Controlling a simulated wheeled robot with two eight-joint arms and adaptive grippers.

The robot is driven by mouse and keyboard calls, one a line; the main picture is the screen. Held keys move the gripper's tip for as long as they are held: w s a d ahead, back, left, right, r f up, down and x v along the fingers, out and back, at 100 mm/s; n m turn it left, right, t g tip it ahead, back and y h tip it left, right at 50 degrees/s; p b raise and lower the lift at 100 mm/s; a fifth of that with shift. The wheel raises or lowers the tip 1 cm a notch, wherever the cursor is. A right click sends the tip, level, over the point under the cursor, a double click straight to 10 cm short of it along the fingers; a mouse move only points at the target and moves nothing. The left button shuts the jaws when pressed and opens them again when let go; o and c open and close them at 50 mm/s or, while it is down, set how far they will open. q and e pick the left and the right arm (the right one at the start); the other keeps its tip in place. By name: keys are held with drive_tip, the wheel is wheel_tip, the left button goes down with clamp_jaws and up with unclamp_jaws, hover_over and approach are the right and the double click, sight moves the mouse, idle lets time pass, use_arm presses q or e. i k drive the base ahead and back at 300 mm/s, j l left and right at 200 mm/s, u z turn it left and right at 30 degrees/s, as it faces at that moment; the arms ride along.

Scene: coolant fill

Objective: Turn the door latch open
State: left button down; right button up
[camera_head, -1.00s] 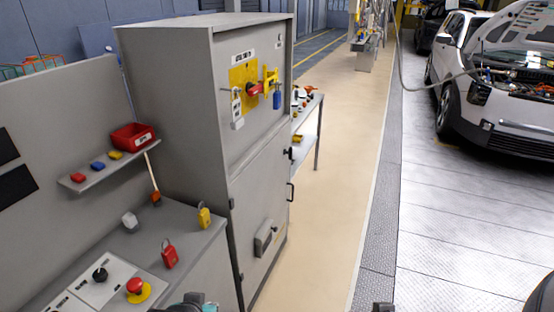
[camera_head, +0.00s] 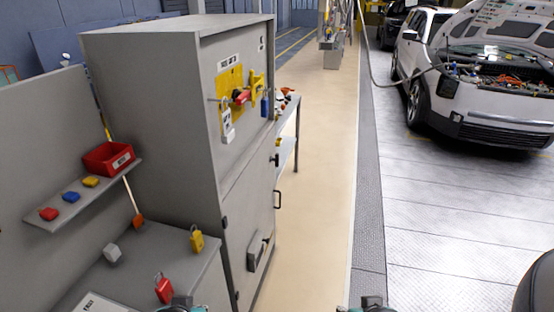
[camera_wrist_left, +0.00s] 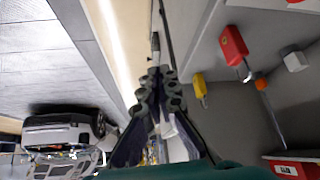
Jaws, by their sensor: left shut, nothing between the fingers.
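A grey cabinet (camera_head: 150,75) stands at centre left, its door face turned right. The door looks closed. My left gripper shows in the left wrist view (camera_wrist_left: 156,84), its dark fingers together and empty. In the head view only part of my left gripper or wrist shows at the bottom edge, below and in front of the cabinet, apart from the latch. My right arm's end (camera_head: 372,302) barely shows at the bottom edge; its fingers are unclear.
A worktop (camera_head: 165,262) left of the cabinet holds a red padlock (camera_head: 164,290) and a yellow padlock (camera_head: 197,240). A shelf above it carries a red bin (camera_head: 108,158). A side table (camera_head: 288,150) stands behind the door. The beige aisle (camera_head: 315,220) to the right is clear.

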sight(276, 159)
drive_tip(key=k, duration=0.45)
drive_tip(key=i+l, duration=0.75)
drive_tip(key=l, duration=0.15)
drive_tip(key=i+l+u, duration=0.1)
drive_tip(key=i+l, duration=0.7)
drive_tip(key=l, duration=0.15)
drive_tip(key=i+l+u, duration=0.1)
drive_tip(key=i+l, duration=0.25)
drive_tip(key=l, duration=0.15)
drive_tip(key=i+l, duration=0.35)
drive_tip(key=l, duration=0.15)
